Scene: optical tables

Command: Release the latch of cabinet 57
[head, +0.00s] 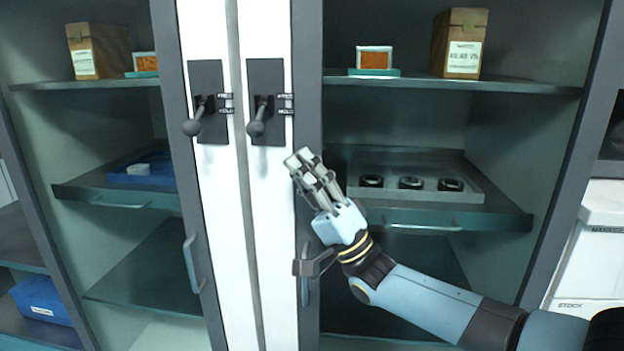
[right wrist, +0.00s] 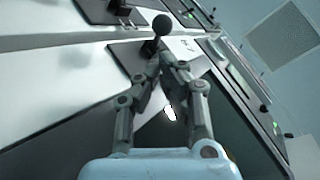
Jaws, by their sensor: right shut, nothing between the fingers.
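Two dark latch plates with ball-ended levers sit on the white door posts in the head view, a left latch (head: 207,102) and a right latch (head: 266,100). I cannot read a cabinet number, so I cannot tell which latch is 57's. My right gripper (head: 299,159) is shut and empty, just below and right of the right latch and apart from its ball. In the right wrist view, a ball knob (right wrist: 162,25) appears just beyond the closed fingertips (right wrist: 163,65). My left gripper is not in view.
Door handles (head: 191,264) hang below the latches; the right one is partly behind my wrist. The right cabinet (head: 555,150) holds a box (head: 459,43) and a tray (head: 418,162) with three dark rings. A blue bin (head: 42,300) stands low at left.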

